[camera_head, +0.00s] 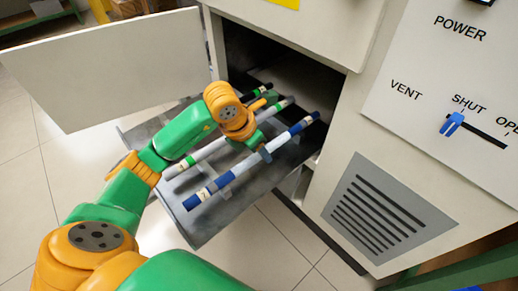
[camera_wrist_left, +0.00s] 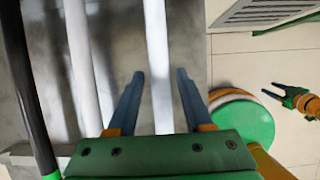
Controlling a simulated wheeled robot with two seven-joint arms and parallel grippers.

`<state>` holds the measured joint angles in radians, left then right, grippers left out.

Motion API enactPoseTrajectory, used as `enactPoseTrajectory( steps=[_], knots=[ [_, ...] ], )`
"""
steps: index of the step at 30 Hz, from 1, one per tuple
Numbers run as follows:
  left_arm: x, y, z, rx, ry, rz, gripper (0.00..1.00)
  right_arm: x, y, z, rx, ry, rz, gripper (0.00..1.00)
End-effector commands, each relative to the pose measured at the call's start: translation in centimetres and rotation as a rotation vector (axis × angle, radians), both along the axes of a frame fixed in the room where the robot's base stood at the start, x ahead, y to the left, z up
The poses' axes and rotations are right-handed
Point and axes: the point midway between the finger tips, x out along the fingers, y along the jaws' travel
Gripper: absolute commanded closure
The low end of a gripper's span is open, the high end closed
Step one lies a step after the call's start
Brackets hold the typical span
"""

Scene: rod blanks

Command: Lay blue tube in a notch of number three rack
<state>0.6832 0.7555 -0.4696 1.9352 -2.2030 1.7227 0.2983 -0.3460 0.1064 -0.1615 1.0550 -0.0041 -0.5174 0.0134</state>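The blue tube (camera_head: 226,179), with blue and white bands, lies slanting along the right side of a grey pulled-out tray (camera_head: 208,229) in the head view. My left gripper (camera_head: 258,148) is over the tray at the tube's middle. In the left wrist view its two fingers (camera_wrist_left: 156,100) are open, one on each side of a pale tube section (camera_wrist_left: 157,60), with gaps visible. That section appears to be the blue tube's white middle. My right gripper (camera_wrist_left: 284,102) shows small at the right of the wrist view, fingers apart and empty. No rack numbered three is visible.
A white tube with green bands (camera_head: 181,170) lies beside the blue one, and a dark tube with a green end (camera_wrist_left: 25,90) lies farther left. The open cabinet door (camera_head: 110,80) stands left of the tray. A control panel with a blue lever (camera_head: 452,124) is at right.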

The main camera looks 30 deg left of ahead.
Motion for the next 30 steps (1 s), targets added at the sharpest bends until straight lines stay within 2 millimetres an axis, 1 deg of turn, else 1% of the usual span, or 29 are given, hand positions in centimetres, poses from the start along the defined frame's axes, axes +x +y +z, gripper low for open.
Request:
enactPoseTrajectory(
  steps=[8,11,14,18,21,25,30],
  knots=[
    [0.0,0.0,0.0,0.000,0.000,0.000,0.41,0.0,0.0,0.0,0.000,-0.001,-0.001,0.50],
    [-0.1,0.0,0.8,0.000,-0.002,-0.001,0.41,-0.2,-0.1,0.3,-0.002,0.001,0.000,0.50],
    [-0.8,0.4,3.2,0.002,-0.005,0.000,0.41,-1.0,-0.8,0.5,-0.011,0.007,0.000,0.50],
    [-2.4,0.9,7.1,0.002,-0.005,0.001,0.41,-1.9,-1.6,0.9,-0.021,0.008,0.000,0.50],
    [-3.3,1.2,9.3,0.002,-0.005,0.001,0.41,-2.6,-2.1,1.0,-0.027,0.007,-0.001,0.50],
    [-4.1,1.5,11.0,0.001,-0.003,0.001,0.41,-3.1,-2.6,1.1,-0.032,0.007,-0.001,0.50],
    [-4.4,1.6,11.4,0.000,0.000,0.000,0.41,-3.3,-2.7,1.0,-0.034,0.006,-0.001,0.50]
  ],
)
